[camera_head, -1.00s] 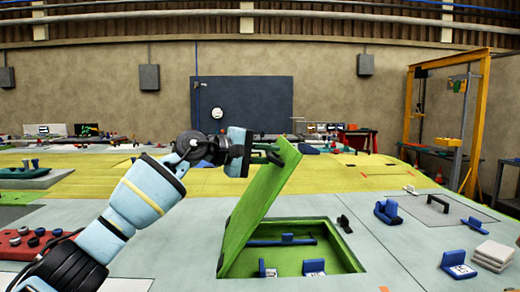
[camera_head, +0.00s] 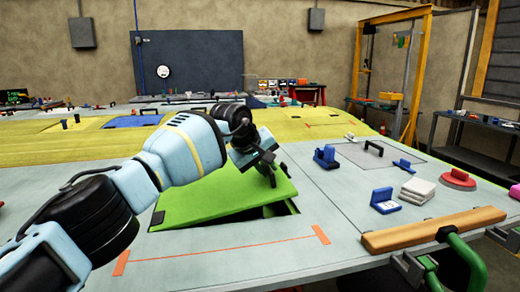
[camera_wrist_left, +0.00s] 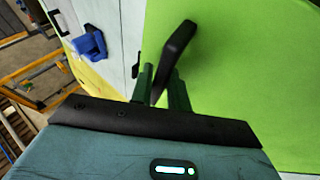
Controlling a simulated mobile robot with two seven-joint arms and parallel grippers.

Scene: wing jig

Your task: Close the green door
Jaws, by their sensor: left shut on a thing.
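The green door (camera_head: 225,195) in the head view is tilted low over its opening in the grey wing surface, with a narrow dark gap along its right and front edges. In the left wrist view the green door (camera_wrist_left: 250,70) fills the right side. My left gripper (camera_head: 268,168) is at the door's upper right part, shut on the door's dark handle. In the left wrist view the fingers (camera_wrist_left: 160,85) close around the black handle (camera_wrist_left: 178,45). The inside of the opening is mostly hidden by the door. My right gripper is not in view.
Right of the door stand blue blocks (camera_head: 326,157), (camera_head: 383,200), white pads (camera_head: 418,190) and a red disc (camera_head: 457,179). A wooden bar (camera_head: 435,229) with green clamps (camera_head: 462,262) lies at the front right edge. Orange lines (camera_head: 225,248) mark the surface in front.

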